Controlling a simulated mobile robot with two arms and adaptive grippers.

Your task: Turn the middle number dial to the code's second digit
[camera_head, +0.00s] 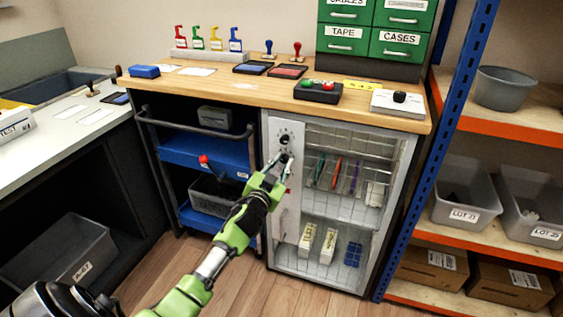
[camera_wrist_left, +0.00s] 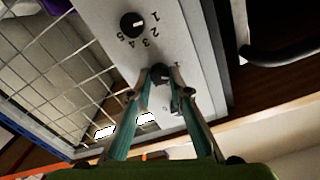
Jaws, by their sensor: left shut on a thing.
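My left gripper (camera_head: 279,164) reaches the narrow light panel (camera_head: 274,186) on the left of the wire-fronted cabinet. Its two fingers are closed around a dark round dial (camera_head: 284,157), just below an upper dial (camera_head: 284,139) with marks around it. In the left wrist view, the fingertips (camera_wrist_left: 162,78) sit on both sides of the gripped dial (camera_wrist_left: 160,70), whose digits are mostly covered. Another black dial (camera_wrist_left: 132,25) there is clear of the fingers, with digits around it and a pale pointer mark. The gripped dial's setting cannot be read. My right gripper is not in view.
The wire door (camera_head: 335,215) is to the right of the panel, with goods behind it. The wooden worktop (camera_head: 240,91) above carries stamps and pads. Floor in front is open.

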